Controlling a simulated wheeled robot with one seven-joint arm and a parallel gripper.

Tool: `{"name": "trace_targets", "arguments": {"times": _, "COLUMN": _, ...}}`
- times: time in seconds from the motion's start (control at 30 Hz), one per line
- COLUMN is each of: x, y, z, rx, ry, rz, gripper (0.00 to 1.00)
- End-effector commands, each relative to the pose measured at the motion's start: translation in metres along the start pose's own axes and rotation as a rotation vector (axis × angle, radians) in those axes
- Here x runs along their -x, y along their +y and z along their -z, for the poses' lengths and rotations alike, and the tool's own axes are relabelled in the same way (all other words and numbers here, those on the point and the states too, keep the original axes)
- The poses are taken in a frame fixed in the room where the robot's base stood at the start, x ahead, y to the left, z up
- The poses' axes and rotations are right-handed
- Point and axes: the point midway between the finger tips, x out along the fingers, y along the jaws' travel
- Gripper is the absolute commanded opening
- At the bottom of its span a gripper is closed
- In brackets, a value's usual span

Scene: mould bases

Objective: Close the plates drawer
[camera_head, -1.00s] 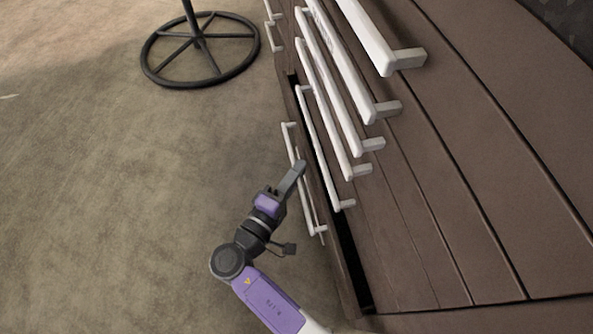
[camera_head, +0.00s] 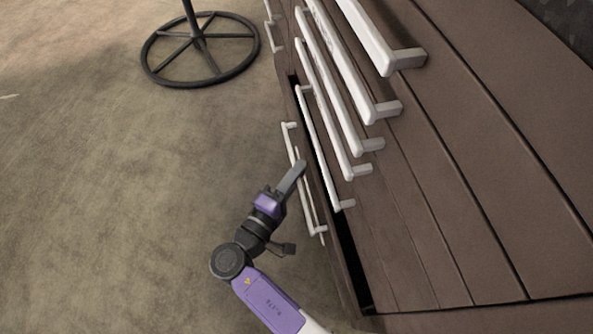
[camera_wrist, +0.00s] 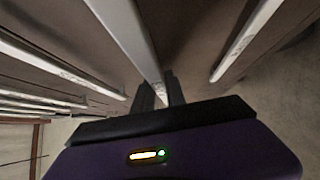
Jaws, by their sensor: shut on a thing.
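The brown cabinet has one drawer (camera_head: 345,270) pulled out a little, low down, with a dark gap behind its front. I take it for the plates drawer; no label is readable on it. Its long white handle (camera_head: 291,145) is on the left side of the cabinet. My gripper (camera_head: 297,173) is shut on this handle near its middle. In the wrist view the two dark fingers (camera_wrist: 160,90) are on either side of the white bar (camera_wrist: 128,32). The gripper hides part of the handle, and the drawer's inside is only a dark strip.
Several other drawers with white handles (camera_head: 372,88) are stacked close above, sticking out beside my gripper. A black round stand base (camera_head: 200,80) is on the floor at the upper left. The carpet (camera_head: 110,200) left of the cabinet is clear.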

Motion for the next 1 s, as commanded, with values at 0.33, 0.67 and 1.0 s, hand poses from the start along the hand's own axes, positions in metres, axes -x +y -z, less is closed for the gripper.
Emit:
{"name": "trace_targets", "arguments": {"times": 0.33, "x": -0.001, "y": -0.001, "z": -0.002, "rx": 0.001, "ry": 0.001, "rz": 0.002, "gripper": 0.00}}
{"name": "trace_targets", "arguments": {"times": 0.67, "x": -0.030, "y": 0.000, "z": -0.031, "rx": 0.001, "ry": -0.004, "rz": 0.001, "gripper": 0.00}}
{"name": "trace_targets", "arguments": {"times": 1.0, "x": -0.032, "y": -0.001, "z": -0.032, "rx": 0.001, "ry": -0.007, "rz": 0.001, "gripper": 0.32}}
